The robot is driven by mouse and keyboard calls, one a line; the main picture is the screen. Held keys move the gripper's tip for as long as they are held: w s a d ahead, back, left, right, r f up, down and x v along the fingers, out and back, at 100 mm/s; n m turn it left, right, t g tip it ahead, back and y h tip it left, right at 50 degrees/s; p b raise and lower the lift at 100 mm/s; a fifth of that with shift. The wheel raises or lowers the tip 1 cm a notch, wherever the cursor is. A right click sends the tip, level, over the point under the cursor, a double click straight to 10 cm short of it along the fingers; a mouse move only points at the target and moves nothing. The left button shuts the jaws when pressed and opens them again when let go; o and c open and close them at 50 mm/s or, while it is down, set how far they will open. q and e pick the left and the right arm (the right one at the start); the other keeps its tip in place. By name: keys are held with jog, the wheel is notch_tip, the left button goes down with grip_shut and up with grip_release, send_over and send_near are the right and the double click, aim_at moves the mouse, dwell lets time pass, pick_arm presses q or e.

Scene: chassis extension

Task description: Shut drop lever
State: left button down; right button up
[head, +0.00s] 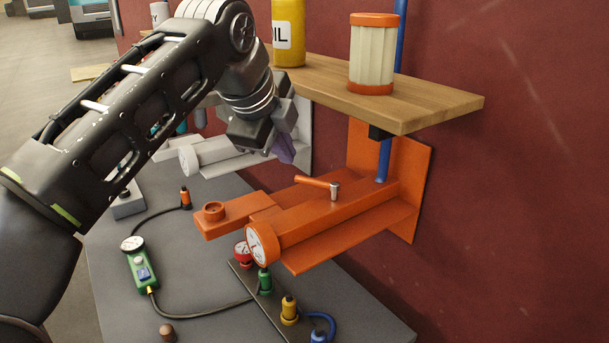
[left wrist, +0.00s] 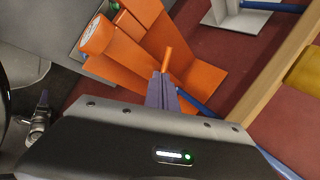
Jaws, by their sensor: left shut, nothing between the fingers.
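The drop lever (head: 316,182) is a small orange handle on a silver pin. It sits on top of the orange bracket unit (head: 330,218) fixed to the wall, and its free end points left in the head view. My left gripper (head: 287,158) is above and left of the lever, with its purple fingers together and nothing held. In the left wrist view, the lever (left wrist: 167,58) shows just beyond the fingertips (left wrist: 160,80); I cannot tell if they touch. My right gripper is out of view.
A wooden shelf (head: 430,98) with a filter (head: 371,60) and a yellow oil bottle (head: 288,35) overhangs the unit. A grey bracket unit (head: 215,153) stands behind my arm. A blue pipe (head: 384,160) runs by the wall. Gauges and hoses lie on the dark surface (head: 200,260) below.

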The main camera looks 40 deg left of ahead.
pick_arm(q)
send_near(308, 182)
jog(key=f, duration=0.3)
jog(key=shift+w+p, duration=0.25)
jog(key=shift+p, duration=0.1)
jog(key=shift+w+a+f+p, duration=0.25)
jog(key=shift+w+f, duration=0.3)
jog(key=shift+w, duration=0.3)
jog(key=shift+w+a+f+p, duration=0.2)
jog(key=shift+w+f+p, duration=0.1)
jog(key=shift+w+f, duration=0.4)
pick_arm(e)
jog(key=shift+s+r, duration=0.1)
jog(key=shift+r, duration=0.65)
pick_arm(q)
jog(key=shift+w+a+r, duration=0.1)
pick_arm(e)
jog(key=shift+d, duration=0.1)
